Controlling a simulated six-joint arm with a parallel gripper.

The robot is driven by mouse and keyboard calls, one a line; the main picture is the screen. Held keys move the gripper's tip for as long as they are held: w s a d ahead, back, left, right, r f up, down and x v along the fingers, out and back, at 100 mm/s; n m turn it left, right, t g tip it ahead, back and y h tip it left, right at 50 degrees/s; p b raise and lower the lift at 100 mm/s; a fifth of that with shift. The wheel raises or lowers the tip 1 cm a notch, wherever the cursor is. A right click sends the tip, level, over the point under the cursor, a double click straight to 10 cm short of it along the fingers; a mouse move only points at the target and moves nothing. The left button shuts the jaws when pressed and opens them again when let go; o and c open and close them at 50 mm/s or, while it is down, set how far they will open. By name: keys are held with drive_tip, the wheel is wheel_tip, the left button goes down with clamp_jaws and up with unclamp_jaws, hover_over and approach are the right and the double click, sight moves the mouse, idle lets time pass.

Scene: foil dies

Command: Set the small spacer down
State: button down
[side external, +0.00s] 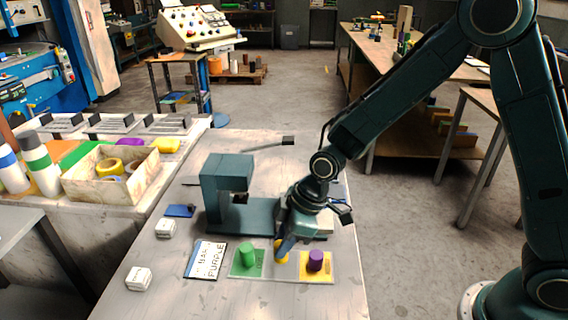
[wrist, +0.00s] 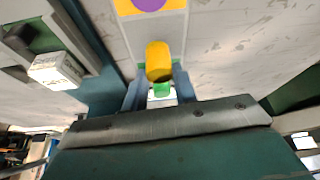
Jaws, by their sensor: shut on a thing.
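My gripper (side external: 284,250) points down over the strip of coloured squares on the bench. It is shut on a yellow cylinder (side external: 280,244), which I take for the small spacer. In the wrist view the spacer (wrist: 158,60) sits between the blue fingertips (wrist: 158,88). A green cylinder (side external: 247,256) stands on the green square (side external: 236,271) to its left. A purple cylinder (side external: 315,261) stands on the yellow square (side external: 325,275) to its right. The pale middle square (side external: 284,272) lies between them. I cannot tell whether the spacer touches it.
A card (side external: 206,260) with partly legible lettering, including "PURPLE", lies left of the strip. A green press-like machine (side external: 226,180) stands behind, close to my gripper. Two small white blocks (side external: 138,279) (side external: 165,229) and a blue piece (side external: 179,210) lie at the left. The front of the bench is clear.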

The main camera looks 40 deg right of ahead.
drive_tip(key=shift+f, duration=0.85)
drive_tip(key=shift+f, duration=0.1)
drive_tip(key=c, duration=1.1)
unclamp_jaws()
drive_tip(key=shift+v, duration=6.1)
drive_tip(key=shift+s, duration=0.1)
